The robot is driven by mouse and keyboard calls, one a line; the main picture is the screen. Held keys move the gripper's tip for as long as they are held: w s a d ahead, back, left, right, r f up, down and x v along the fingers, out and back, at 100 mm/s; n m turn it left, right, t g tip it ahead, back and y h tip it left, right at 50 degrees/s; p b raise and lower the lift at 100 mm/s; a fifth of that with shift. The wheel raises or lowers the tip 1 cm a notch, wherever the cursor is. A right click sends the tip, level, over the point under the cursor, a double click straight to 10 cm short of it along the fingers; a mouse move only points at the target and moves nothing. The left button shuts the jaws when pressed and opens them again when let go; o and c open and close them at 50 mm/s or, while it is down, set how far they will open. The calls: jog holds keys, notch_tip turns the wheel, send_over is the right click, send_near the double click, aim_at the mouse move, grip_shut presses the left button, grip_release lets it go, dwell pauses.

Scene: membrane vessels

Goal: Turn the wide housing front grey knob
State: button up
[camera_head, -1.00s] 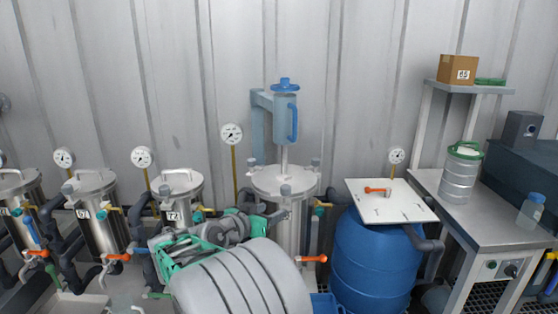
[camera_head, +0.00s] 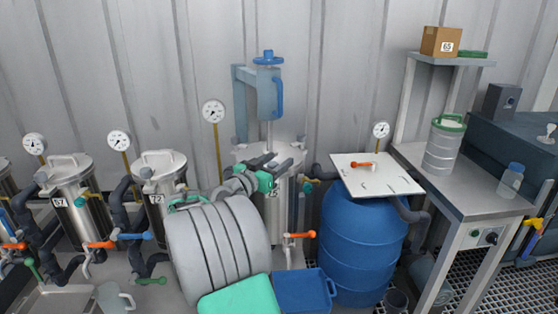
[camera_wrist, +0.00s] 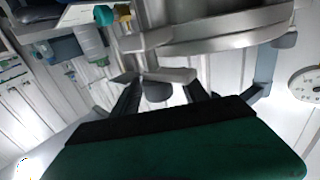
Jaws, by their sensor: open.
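The wide housing (camera_head: 240,155) is the steel vessel at the centre, with a blue handwheel (camera_head: 268,57) on a stem above its lid. My gripper (camera_head: 275,161) is at the front of its lid, with its fingers open. In the wrist view, the front grey knob (camera_wrist: 157,91) is a dark grey round piece under a light bar, between my two fingers (camera_wrist: 160,98). The housing's wide rim (camera_wrist: 225,38) shows above it. In the head view, my gripper hides the knob. I cannot tell whether the fingers touch it.
A blue barrel (camera_head: 362,235) with a white board (camera_head: 376,174) stands right of the housing. An orange-handled valve (camera_head: 300,235) is below the lid. Narrower vessels (camera_head: 163,190) stand left, with a gauge (camera_head: 214,111) behind. A steel bench (camera_head: 470,185) is at the right.

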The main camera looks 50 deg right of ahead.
jog(key=shift+d, duration=0.55)
grip_shut()
